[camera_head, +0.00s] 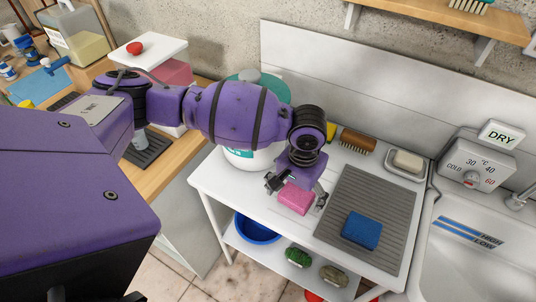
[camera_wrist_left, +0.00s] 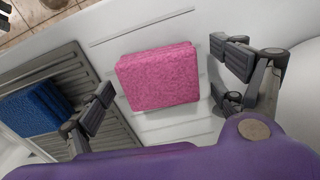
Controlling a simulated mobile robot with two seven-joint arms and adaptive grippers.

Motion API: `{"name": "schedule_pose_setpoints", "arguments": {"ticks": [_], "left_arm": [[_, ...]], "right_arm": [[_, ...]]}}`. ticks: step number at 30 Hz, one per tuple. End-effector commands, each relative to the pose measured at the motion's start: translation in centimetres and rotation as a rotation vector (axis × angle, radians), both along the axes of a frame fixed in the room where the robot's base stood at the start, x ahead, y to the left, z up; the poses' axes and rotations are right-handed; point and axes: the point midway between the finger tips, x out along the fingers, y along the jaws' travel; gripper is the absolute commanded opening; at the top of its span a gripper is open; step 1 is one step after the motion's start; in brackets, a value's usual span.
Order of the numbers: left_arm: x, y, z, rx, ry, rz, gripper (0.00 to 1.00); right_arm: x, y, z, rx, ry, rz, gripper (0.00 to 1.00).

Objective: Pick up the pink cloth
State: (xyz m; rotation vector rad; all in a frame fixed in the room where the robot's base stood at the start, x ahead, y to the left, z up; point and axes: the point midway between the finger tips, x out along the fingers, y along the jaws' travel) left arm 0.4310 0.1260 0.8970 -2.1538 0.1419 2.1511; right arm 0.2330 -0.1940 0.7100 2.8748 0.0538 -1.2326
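The pink cloth (camera_head: 296,198) is a thick folded block on the white table, left of the grey ridged mat. It also shows in the left wrist view (camera_wrist_left: 158,77), between the fingers. My left gripper (camera_head: 296,195) is right over the cloth, with its fingers spread to either side. In the left wrist view my left gripper (camera_wrist_left: 165,82) is open, with a gap between each finger and the cloth. My right gripper is not in view.
A blue sponge (camera_head: 361,230) lies on the grey ridged mat (camera_head: 385,197), right of the cloth. A brush (camera_head: 357,140) and a soap dish (camera_head: 406,165) stand along the back. A sink (camera_head: 470,250) is at the right. A blue basin (camera_head: 257,230) sits on the lower shelf.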

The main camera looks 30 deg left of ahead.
Motion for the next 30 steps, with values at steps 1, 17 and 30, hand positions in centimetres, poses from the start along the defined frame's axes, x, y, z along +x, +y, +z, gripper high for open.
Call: {"name": "schedule_pose_setpoints", "arguments": {"ticks": [1,17,30], "left_arm": [[0.1,0.0,0.1,0.000,-0.003,-0.001,0.83],[0.2,-0.1,0.2,-0.001,-0.004,-0.001,0.44],[-1.1,-0.4,5.2,-0.003,-0.009,-0.005,0.44]], "right_arm": [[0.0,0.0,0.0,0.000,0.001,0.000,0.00],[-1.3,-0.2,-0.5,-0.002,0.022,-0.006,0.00],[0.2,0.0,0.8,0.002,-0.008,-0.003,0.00]]}}
